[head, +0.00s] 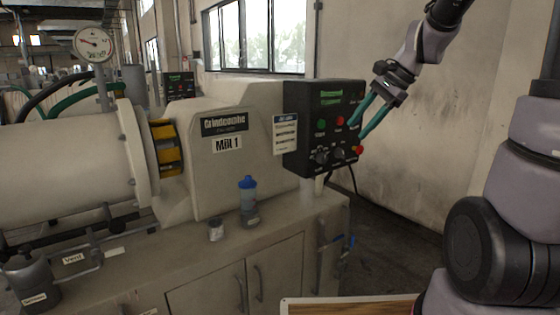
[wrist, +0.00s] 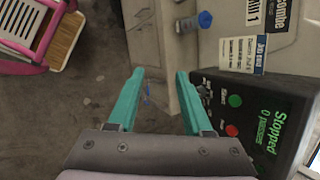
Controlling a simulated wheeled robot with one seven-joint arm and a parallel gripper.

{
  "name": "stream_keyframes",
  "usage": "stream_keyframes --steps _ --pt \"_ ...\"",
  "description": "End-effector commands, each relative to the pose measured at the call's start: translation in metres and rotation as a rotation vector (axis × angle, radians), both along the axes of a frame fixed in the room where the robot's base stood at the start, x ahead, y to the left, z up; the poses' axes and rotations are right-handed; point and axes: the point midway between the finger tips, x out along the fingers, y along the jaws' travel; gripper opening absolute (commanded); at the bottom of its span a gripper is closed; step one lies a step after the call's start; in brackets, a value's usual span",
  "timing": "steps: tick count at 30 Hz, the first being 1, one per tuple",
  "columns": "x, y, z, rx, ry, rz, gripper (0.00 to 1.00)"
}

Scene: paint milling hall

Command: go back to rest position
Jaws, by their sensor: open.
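My gripper (head: 363,121) is in the upper right of the head view, at the right side of the black control box (head: 300,110). Its two teal fingers are apart with nothing between them; they also show in the wrist view (wrist: 158,76). The control box has green displays, a green button, red buttons and dark knobs. In the wrist view the control box (wrist: 282,125) lies to the right of the fingers, and its display reads "Stopped". The right finger appears close to the box; I cannot tell whether they touch.
Mill 1 (head: 225,165) stands left of the box on a cabinet (head: 220,265). A blue-capped bottle (head: 248,200) and a small jar (head: 215,230) stand on the cabinet top. A pink-framed object (wrist: 40,30) is at the wrist view's upper left. Bare floor (wrist: 75,110) lies below the fingers.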

Motion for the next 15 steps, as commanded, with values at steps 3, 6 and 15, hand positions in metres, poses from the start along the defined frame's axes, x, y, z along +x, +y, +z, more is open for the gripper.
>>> stream_keyframes --steps 3,6,15 --pt "-0.039 -0.006 0.026 -0.138 -0.144 0.127 0.50" --pt "-0.069 -0.013 0.042 -0.255 -0.258 0.230 0.50" --pt "-0.136 -0.038 0.068 -0.537 -0.516 0.453 0.50"
